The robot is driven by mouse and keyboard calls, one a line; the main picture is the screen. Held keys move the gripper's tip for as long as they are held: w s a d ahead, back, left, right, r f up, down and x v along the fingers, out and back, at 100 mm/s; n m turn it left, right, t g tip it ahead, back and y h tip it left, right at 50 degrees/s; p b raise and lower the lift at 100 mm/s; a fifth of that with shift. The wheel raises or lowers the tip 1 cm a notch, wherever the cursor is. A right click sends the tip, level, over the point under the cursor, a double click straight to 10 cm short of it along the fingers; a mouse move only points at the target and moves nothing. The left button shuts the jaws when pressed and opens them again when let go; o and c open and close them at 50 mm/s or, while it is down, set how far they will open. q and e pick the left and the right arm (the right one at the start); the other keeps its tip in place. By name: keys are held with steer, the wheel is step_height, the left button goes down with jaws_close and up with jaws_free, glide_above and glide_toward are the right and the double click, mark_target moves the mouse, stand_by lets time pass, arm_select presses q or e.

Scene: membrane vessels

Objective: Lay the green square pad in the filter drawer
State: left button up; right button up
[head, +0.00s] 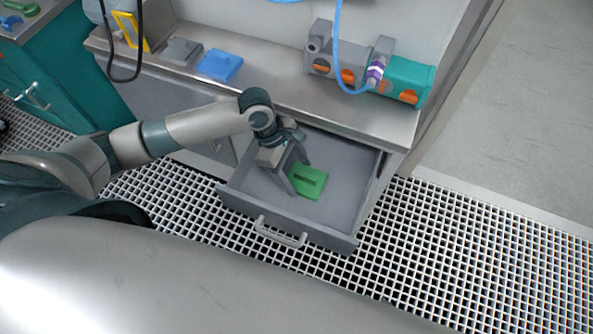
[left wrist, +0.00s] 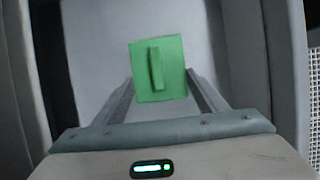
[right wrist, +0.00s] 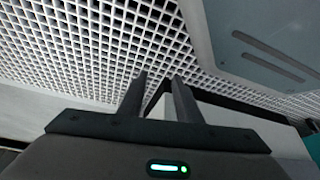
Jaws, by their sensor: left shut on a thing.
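The green square pad (head: 312,190), with a raised ridge on top, is inside the outline of the open grey filter drawer (head: 347,205). My left gripper (head: 293,184) reaches down into the drawer and is shut on the pad. My right gripper (right wrist: 160,85) shows only in the right wrist view, fingers apart and empty, above the floor grating.
The steel counter (head: 275,95) above the drawer holds a blue square pad (head: 220,65), a grey pad (head: 182,51), and a grey and teal vessel (head: 405,80) with a blue hose. A teal cabinet (head: 75,85) stands at the left. White grating (head: 470,260) covers the floor.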

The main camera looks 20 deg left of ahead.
arm_select(q)
steer(key=o, duration=1.1)
steer(key=shift+c, duration=0.2)
steer(key=shift+a+r, duration=0.15)
steer(key=shift+r, duration=0.25)
steer(key=v, duration=1.1)
arm_select(e)
steer(key=shift+w+a+r+t, duration=0.15)
steer(key=shift+w+a+r, duration=0.1)
steer(key=shift+w, duration=0.2)
steer(key=shift+w+a+r+t, duration=0.1)
steer(key=shift+w+a+t, duration=0.1)
steer(key=shift+w, duration=0.25)
arm_select(q)
steer(key=shift+a+r, duration=0.1)
arm_select(e)
steer(key=shift+s+f, duration=0.1)
steer(key=shift+s, duration=0.2)
